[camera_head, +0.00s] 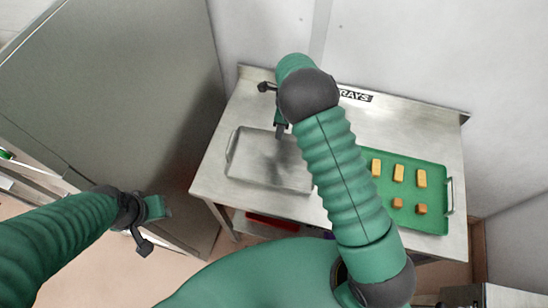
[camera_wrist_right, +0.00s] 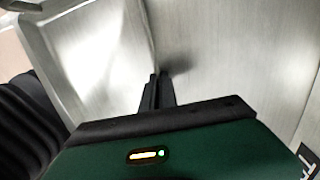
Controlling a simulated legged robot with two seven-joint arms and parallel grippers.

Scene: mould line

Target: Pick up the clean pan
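The clean pan (camera_head: 262,168) is an empty grey metal tray with raised rims and a handle at its left end. It lies flat on the left part of the metal table. My right gripper (camera_head: 280,134) points down at the pan's far rim. In the right wrist view the pan (camera_wrist_right: 95,55) is at the left, and the fingers (camera_wrist_right: 157,88) are close together where its rim meets them. They look shut on that rim; the lower fingertips are hidden. My left gripper (camera_head: 160,207) hangs left of the table, away from the pan; its finger gap cannot be made out.
A green tray (camera_head: 430,225) with several yellow and brown pieces lies on the right of the metal table (camera_head: 215,165). My right arm hides the area between the trays. A raised back edge with a label (camera_head: 355,96) runs behind. A large grey cabinet (camera_head: 140,90) stands left.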

